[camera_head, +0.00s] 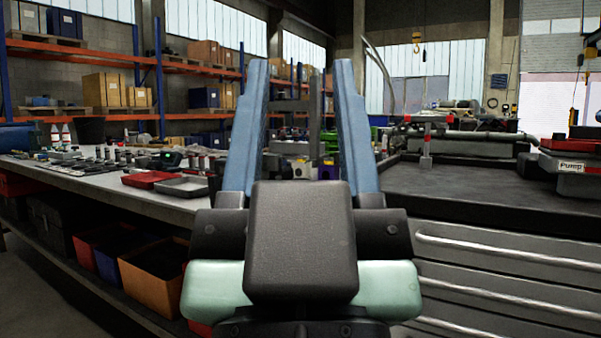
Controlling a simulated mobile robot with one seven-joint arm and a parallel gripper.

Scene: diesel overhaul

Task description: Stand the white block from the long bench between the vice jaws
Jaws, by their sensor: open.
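My gripper (300,66) fills the middle of the view, pointing away from me. Its two long blue fingers stand wide apart with nothing between them. The long bench (165,202) runs along the left side, crowded with small parts, and lies to the left of my gripper. I cannot make out the white block among the small items on it. I cannot clearly identify the vice. Part of the scene behind my gripper is hidden by its fingers and dark body.
A red tray (148,180) and a grey tray (182,187) lie near the bench's front edge. Open bins, including an orange one (153,277), stand beneath it. A dark worktop (462,180) with a red pump unit (571,170) fills the right. Shelving stands behind.

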